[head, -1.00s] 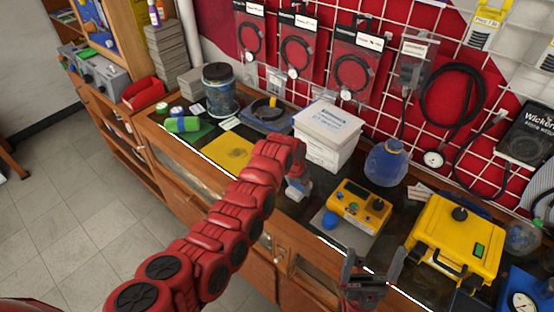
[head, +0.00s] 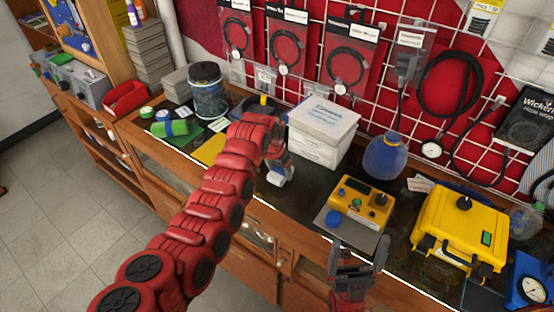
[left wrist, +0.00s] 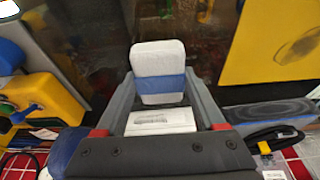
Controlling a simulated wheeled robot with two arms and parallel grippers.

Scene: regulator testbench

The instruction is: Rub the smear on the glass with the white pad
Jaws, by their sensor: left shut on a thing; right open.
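My left gripper (head: 277,170) is shut on the white pad (head: 275,179) above the dark glass counter top (head: 300,192). In the left wrist view the pad (left wrist: 158,62) is a rounded white block with a blue band, standing out between the fingers (left wrist: 158,100). The dark glass (left wrist: 110,45) lies beyond it. Whether the pad touches the glass is unclear. My right gripper (head: 357,258) is open and empty by the counter's front edge.
A white box (head: 322,130) stands right behind the left gripper. A yellow mat (head: 209,150) lies to its left. A yellow meter (head: 362,200), a blue jar (head: 384,157) and a yellow case (head: 460,230) stand to the right. Some bare glass lies between box and front edge.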

